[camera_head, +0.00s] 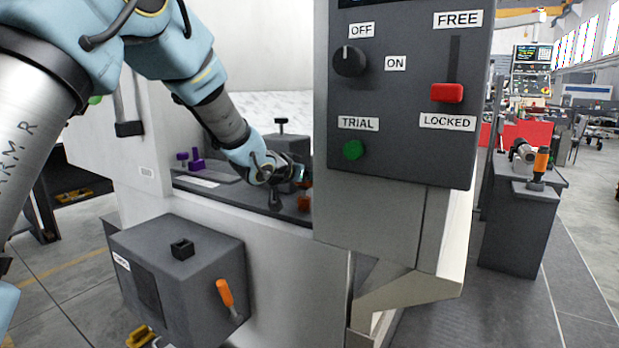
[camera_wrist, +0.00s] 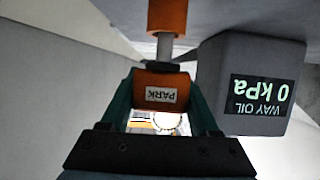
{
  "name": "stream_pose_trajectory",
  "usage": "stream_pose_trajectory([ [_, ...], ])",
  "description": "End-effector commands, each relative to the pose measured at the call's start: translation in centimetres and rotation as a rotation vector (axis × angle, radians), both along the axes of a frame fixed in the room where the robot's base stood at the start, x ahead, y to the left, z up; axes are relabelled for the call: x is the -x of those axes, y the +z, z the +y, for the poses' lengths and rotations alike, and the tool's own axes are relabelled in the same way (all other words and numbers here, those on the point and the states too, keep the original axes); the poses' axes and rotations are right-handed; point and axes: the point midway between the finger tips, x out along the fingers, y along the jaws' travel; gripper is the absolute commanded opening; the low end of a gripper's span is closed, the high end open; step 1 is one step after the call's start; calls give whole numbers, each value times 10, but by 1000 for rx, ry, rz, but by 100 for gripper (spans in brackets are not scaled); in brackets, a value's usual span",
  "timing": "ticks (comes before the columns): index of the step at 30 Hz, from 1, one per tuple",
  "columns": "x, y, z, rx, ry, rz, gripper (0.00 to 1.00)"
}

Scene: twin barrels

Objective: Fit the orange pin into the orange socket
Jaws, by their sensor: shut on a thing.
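My gripper (camera_head: 300,174) is at the machine's recess, its fingers shown in the wrist view (camera_wrist: 164,78). It is shut on the orange pin. Between the fingers is an orange block (camera_wrist: 157,82) with an upside-down PARK label; I cannot tell whether it is part of the pin. A grey rod (camera_wrist: 165,46) runs from there to an orange cylinder (camera_wrist: 167,15) at the top edge. An orange piece (camera_head: 303,203) stands low on the deck below my gripper. I cannot tell for certain which orange part is the socket, or how the pin sits against it.
A grey box (camera_wrist: 228,58) with a WAY OIL 0 kPa display stands close to the right of the fingers in the wrist view. A control panel (camera_head: 405,115) is right of my arm. Purple posts (camera_head: 196,163) stand left. A grey box (camera_head: 178,270) with an orange handle is below.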

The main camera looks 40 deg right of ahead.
Motion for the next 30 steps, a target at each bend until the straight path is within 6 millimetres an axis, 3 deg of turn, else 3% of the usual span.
stream_pose_trajectory([
  [29,0,-23,0,0,-1,0,5],
  [30,0,-23,0,-1,-1,1,63],
])
